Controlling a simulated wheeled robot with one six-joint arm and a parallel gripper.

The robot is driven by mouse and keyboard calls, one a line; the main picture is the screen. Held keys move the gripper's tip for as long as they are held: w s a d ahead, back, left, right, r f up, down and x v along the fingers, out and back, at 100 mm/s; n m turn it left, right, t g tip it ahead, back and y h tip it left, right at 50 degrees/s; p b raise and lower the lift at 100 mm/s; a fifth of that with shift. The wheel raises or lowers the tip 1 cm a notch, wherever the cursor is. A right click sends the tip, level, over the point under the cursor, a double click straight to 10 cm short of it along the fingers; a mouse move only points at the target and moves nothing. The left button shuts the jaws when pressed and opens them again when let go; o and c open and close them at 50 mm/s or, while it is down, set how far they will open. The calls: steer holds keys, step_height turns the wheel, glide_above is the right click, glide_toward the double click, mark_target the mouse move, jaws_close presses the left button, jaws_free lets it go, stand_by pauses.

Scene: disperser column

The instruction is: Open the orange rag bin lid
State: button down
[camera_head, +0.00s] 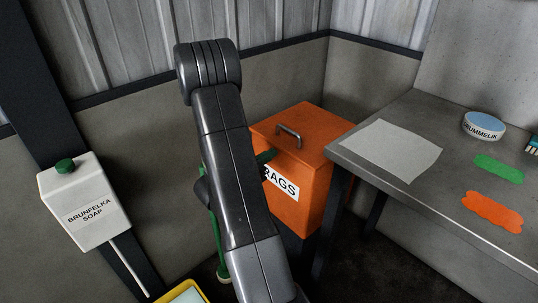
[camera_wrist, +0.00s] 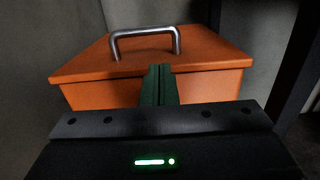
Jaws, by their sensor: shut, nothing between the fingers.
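A grey table (camera_head: 400,104) stands right of the bin, holding a grey cloth (camera_head: 390,149), a round tin (camera_head: 484,126), and green and orange flat pieces. A white soap dispenser (camera_head: 84,205) is at left. A yellow bucket or tray (camera_head: 198,293) shows at the bottom. Walls stand close behind the bin.

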mark_target(287, 147)
steer(key=x, duration=0.8)
steer(key=shift+d+b, duration=0.1)
steer(key=shift+b, duration=0.2)
